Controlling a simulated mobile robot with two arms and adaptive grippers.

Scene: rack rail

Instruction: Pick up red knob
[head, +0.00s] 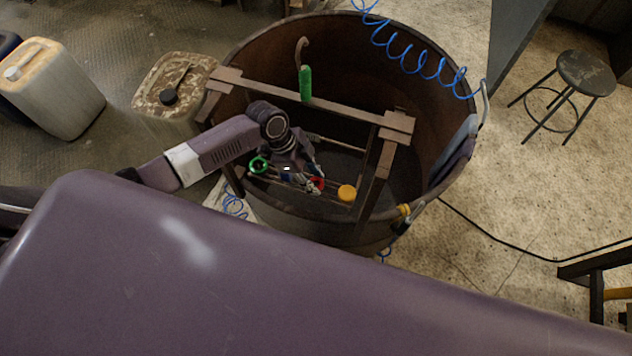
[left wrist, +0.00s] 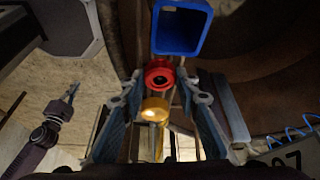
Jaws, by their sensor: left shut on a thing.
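The red knob (head: 317,184) is at the fingertips of my left gripper (head: 311,182), low inside the wooden frame over the big tub. In the left wrist view the red knob (left wrist: 159,73) is round with a dark centre and sits between the ends of the two fingers (left wrist: 161,80). The left gripper is shut on it. Fingers partly hide the knob in the head view. My right gripper (left wrist: 73,92) shows small at the left of the left wrist view, over the pale floor, too small to judge its jaws.
A yellow knob (head: 347,193) is right of the red one, close to my fingers in the wrist view. A green ring (head: 258,165) is to the left. Frame posts (head: 376,175) and the tub wall (head: 440,110) surround the arm.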

